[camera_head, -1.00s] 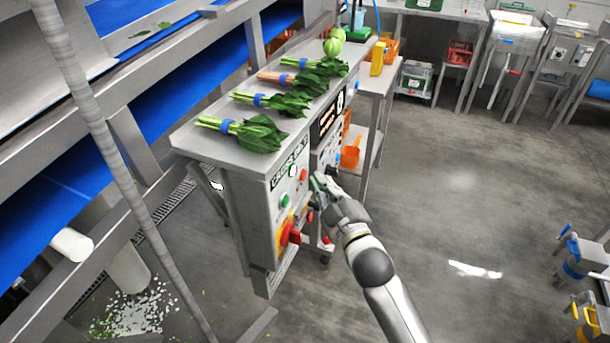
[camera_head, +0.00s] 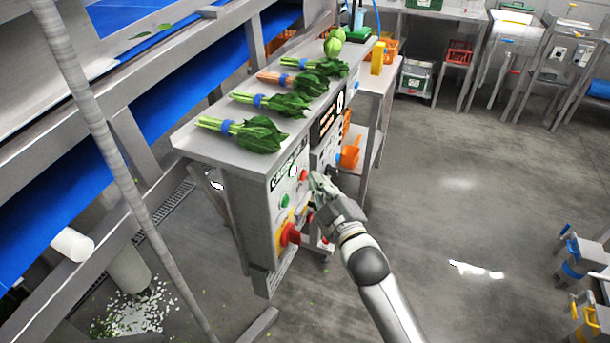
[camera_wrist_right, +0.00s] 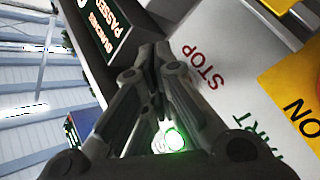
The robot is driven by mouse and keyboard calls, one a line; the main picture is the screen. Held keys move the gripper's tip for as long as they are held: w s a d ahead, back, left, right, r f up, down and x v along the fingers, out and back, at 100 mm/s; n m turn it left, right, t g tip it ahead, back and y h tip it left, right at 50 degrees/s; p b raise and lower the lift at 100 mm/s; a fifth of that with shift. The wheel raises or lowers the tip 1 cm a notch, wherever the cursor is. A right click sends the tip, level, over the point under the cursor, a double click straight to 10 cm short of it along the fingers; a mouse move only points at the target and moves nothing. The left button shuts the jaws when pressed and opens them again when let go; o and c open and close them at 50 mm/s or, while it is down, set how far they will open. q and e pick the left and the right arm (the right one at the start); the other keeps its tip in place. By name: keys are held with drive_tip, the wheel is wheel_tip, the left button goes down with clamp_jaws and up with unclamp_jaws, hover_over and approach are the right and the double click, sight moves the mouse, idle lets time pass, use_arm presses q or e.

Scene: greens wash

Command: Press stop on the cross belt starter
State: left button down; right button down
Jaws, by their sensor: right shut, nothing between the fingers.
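The starter box (camera_head: 258,215) hangs at the end of the steel bench, its labelled face turned right. On that face are a red button (camera_head: 303,175), a green button (camera_head: 284,201) and a red rotary handle (camera_head: 289,235) on yellow. My right gripper (camera_head: 314,179) is shut and empty, its tips close beside the red button; I cannot tell whether they touch. In the right wrist view the shut fingers (camera_wrist_right: 153,52) lie beside the STOP lettering (camera_wrist_right: 203,70) and hide any button there. A green glowing button (camera_wrist_right: 173,140) shows between the finger links. My left gripper is out of view.
Bundled greens (camera_head: 250,132) lie on the bench top (camera_head: 190,140) above the box. A second panel (camera_head: 325,150) and a side cart with an orange scoop (camera_head: 350,154) stand just behind. A blue belt conveyor (camera_head: 170,95) runs at left.

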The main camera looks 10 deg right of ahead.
drive_tip(key=shift+w+a, duration=0.25)
drive_tip(key=shift+a, duration=0.15)
idle(0.5)
drive_tip(key=shift+s+d, duration=0.1)
drive_tip(key=shift+d, duration=0.05)
drive_tip(key=shift+s+d+p, duration=0.4)
drive_tip(key=shift+d+p, duration=0.15)
idle(0.3)
drive_tip(key=s+d, duration=0.1)
drive_tip(key=s+d+p, duration=0.1)
drive_tip(key=d+p, duration=0.1)
drive_tip(key=d, duration=0.1)
drive_tip(key=shift+s+d, duration=0.1)
drive_tip(key=shift+s, duration=0.3)
idle(0.5)
